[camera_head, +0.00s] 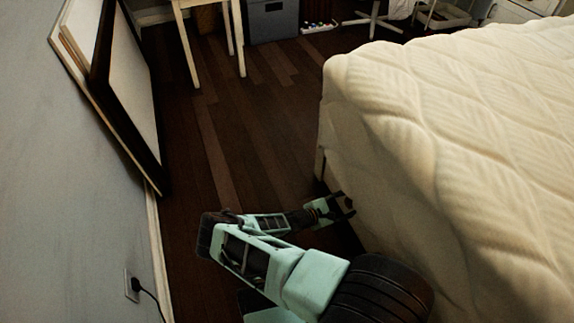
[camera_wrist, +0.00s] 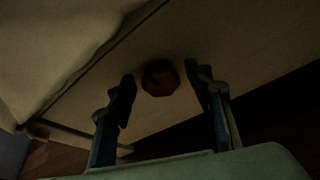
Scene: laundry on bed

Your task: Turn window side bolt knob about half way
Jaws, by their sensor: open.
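The bolt knob (camera_wrist: 160,78) is a dark reddish, faceted knob on the flat side panel of the bed frame (camera_wrist: 200,58), seen in the wrist view. My gripper (camera_wrist: 160,84) is open, with one finger on each side of the knob. The fingertips appear apart from it, with a gap on both sides. In the head view my gripper (camera_head: 346,205) is low beside the near side of the bed, and the knob is hidden there.
A cream quilted mattress (camera_head: 450,130) fills the right. Framed panels (camera_head: 125,85) lean on the left wall, above a socket with a plugged cord (camera_head: 135,285). Dark wooden floor (camera_head: 215,130) is clear between wall and bed. A wooden table (camera_head: 215,35) stands at the back.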

